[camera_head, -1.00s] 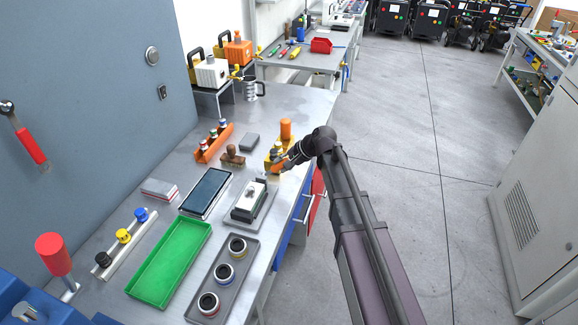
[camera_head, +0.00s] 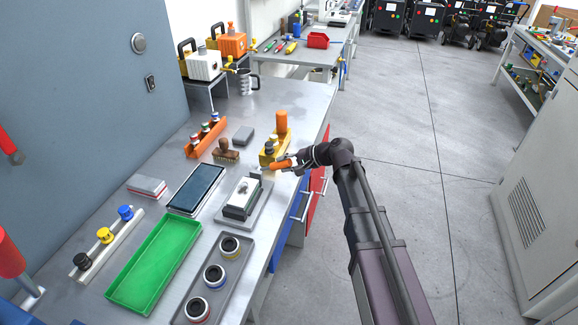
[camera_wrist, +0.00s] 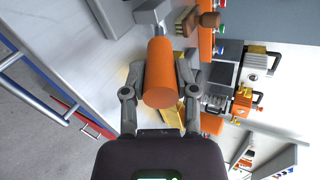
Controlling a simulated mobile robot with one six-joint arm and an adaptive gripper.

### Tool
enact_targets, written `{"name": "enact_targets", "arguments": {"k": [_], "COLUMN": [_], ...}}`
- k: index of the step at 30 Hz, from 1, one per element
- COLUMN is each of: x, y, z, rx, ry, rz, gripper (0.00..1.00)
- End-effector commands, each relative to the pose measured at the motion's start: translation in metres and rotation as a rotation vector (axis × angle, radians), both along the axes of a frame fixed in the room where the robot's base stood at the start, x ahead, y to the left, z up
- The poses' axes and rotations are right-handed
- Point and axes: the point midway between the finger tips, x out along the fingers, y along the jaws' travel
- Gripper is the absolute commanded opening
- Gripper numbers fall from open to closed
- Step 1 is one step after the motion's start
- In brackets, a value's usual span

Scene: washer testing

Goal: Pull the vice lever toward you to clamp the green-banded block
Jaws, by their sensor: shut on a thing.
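A yellow fixture (camera_head: 267,158) with an upright orange handle (camera_head: 282,122) stands near the bench's right edge. My gripper (camera_head: 284,164) is beside its near right side, shut on an orange cylindrical handle (camera_head: 279,165). In the wrist view my gripper (camera_wrist: 160,85) has a finger on each side of this handle (camera_wrist: 160,70), and a grey metal rod runs from its far end. Yellow shows behind the fingers. A pale block (camera_head: 243,194) sits on a grey base nearer the front. I cannot make out a green band on any block.
A green tray (camera_head: 109,294), a grey tray with dark rings (camera_head: 183,318) and a dark tablet (camera_head: 197,187) lie on the bench. A brush (camera_head: 226,152) and an orange rack (camera_head: 204,138) are left of the fixture. Open floor is to the right.

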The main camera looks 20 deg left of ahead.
Motion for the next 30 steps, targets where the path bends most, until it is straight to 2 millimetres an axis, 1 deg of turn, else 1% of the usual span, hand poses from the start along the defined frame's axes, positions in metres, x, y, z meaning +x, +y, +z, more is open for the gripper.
{"name": "enact_targets", "arguments": {"k": [1,9,10,11,12,13,14,30], "x": [0.0000,-0.0053,-0.0057,-0.0060,-0.0065,-0.0066,-0.0067,-0.0064], "y": [-0.0016,0.0047,0.0052,0.0055,0.0059,0.0063,0.0065,0.0082], "z": [-0.0024,-0.0027,-0.0027,-0.0027,-0.0027,-0.0026,-0.0025,-0.0015], "rx": [-0.010,-0.010,-0.011,-0.010,-0.010,-0.010,-0.009,-0.006], "ry": [-0.004,-0.002,-0.003,-0.003,-0.002,-0.002,-0.002,0.000], "rz": [-0.001,0.012,0.013,0.013,0.014,0.015,0.015,0.016], "gripper": [0.00,0.00,0.41,0.50,0.62,0.70,0.72,0.72]}}
